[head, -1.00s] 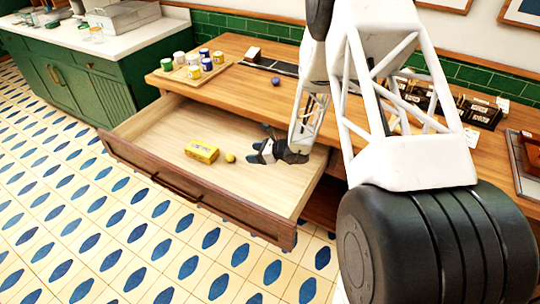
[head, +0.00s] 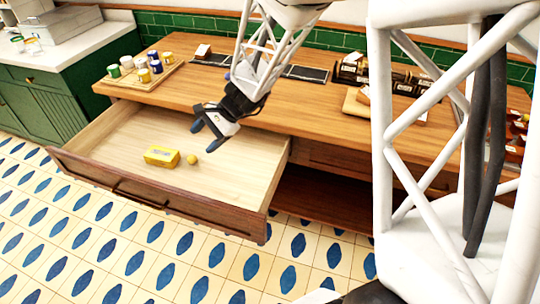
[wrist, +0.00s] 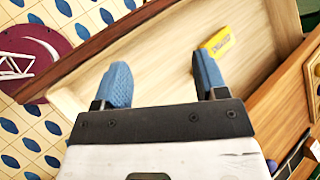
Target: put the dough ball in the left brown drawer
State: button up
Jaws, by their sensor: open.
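The left brown drawer (head: 95,177) is pulled open under the counter, and its pale inside shows in the wrist view (wrist: 155,50). A small yellow ball (head: 192,160), which looks like the dough ball, rests on the drawer floor just right of a yellow box. I cannot make the ball out in the wrist view. My gripper (head: 206,134) is open and empty, with its blue fingers (wrist: 160,70) apart. It is over the drawer, above and a little right of the ball in the head view.
The yellow box (head: 161,156) lies in the drawer; it also shows in the wrist view (wrist: 217,42). A tray (head: 143,80) of several small pots stands on the counter (head: 330,112). A small purple ball (head: 228,76) is partly behind my arm. Much of the drawer floor is bare.

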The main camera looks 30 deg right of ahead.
jog(key=s+d+r+n+h, duration=0.2)
jog(key=s+r+n+h, duration=0.1)
jog(key=s, duration=0.6)
jog(key=s+d+r+n+h, duration=0.2)
jog(key=s+r+n, duration=0.3)
jog(key=s, duration=0.4)
jog(key=s+d+r+n+t+h, duration=0.1)
jog(key=s+r+n+h, duration=0.3)
jog(key=s, duration=0.5)
jog(key=shift+d+r+h, duration=0.3)
jog(key=shift+d+r, duration=0.6)
